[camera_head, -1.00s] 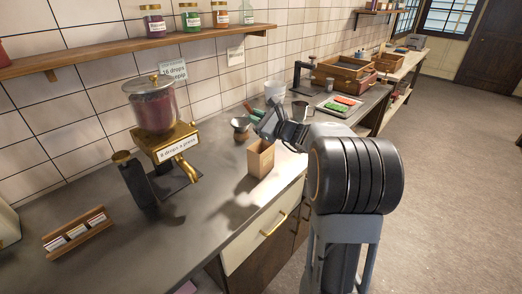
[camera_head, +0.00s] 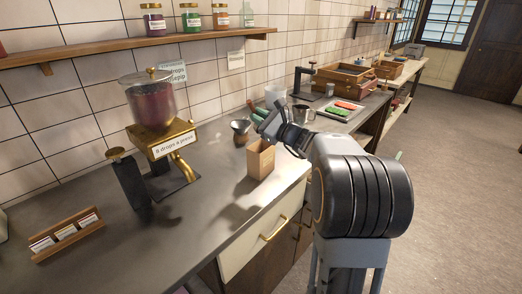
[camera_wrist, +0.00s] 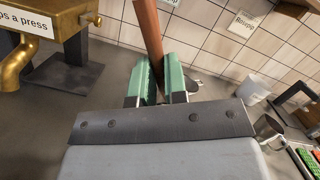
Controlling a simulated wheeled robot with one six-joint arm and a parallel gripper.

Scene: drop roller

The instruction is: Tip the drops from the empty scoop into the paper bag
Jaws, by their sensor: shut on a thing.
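My gripper (camera_head: 262,120) is above and a little behind the brown paper bag (camera_head: 261,160), which stands upright on the counter with its top open. In the wrist view my gripper (camera_wrist: 160,78) has its green finger pads closed on a reddish-brown handle (camera_wrist: 148,25), which I take to be the scoop's. The handle runs up out of the picture's top. The bag's inside is hidden.
A drop dispenser (camera_head: 152,105) with a brass base and spout stands left of the bag. A metal mug (camera_head: 303,114) and a tray (camera_head: 340,109) stand to the right.

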